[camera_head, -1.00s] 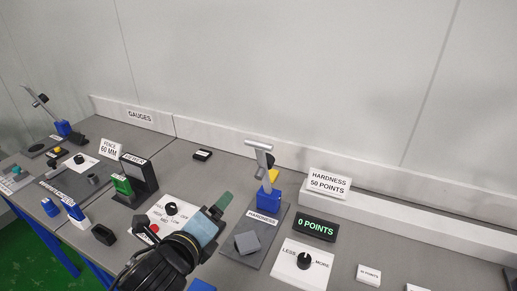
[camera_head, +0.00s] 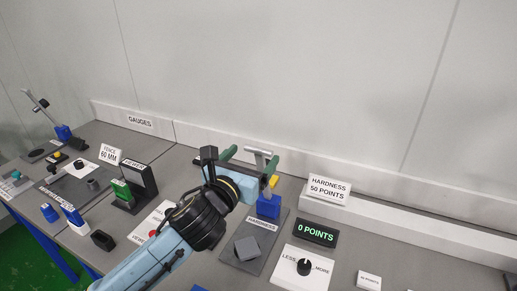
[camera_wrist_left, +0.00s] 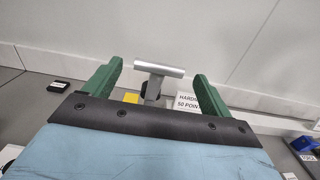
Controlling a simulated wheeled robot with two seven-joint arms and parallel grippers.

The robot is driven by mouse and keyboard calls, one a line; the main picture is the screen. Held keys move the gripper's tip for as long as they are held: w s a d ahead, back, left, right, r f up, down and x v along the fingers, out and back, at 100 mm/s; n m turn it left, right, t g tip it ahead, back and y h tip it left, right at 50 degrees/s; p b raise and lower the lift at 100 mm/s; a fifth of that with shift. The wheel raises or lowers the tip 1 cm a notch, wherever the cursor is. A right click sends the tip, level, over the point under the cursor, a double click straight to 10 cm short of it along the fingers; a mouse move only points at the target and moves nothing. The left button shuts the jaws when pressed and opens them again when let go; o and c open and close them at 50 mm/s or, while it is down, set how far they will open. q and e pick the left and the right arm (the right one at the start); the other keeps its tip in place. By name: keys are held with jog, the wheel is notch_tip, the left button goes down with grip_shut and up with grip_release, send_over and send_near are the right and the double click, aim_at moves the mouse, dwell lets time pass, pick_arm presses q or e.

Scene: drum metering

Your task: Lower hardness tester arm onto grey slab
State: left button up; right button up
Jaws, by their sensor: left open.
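The hardness tester arm (camera_head: 264,165) is a grey lever with a T-shaped crossbar, raised above its blue base (camera_head: 268,206). The grey slab (camera_head: 247,248) lies on the dark tester plate (camera_head: 267,246) in front of the base. My left gripper (camera_head: 247,158) is open, its green fingers at the height of the crossbar, just left of and around it. In the left wrist view the crossbar (camera_wrist_left: 160,69) shows between the two green fingers (camera_wrist_left: 158,80), ahead of the palm; I cannot tell whether they touch. My right gripper is not in view.
A display reading 0 POINTS (camera_head: 316,232) and a LESS/MORE knob (camera_head: 304,266) stand to the right of the tester. A HARDNESS 50 POINTS sign (camera_head: 329,190) is behind. A green and black device (camera_head: 133,187) stands left of my arm.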

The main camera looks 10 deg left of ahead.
aim_at(257, 152)
pick_arm(q)
jog(key=shift+x, duration=2.2)
jog(key=c, duration=1.4)
jog(key=shift+s+f, duration=0.1)
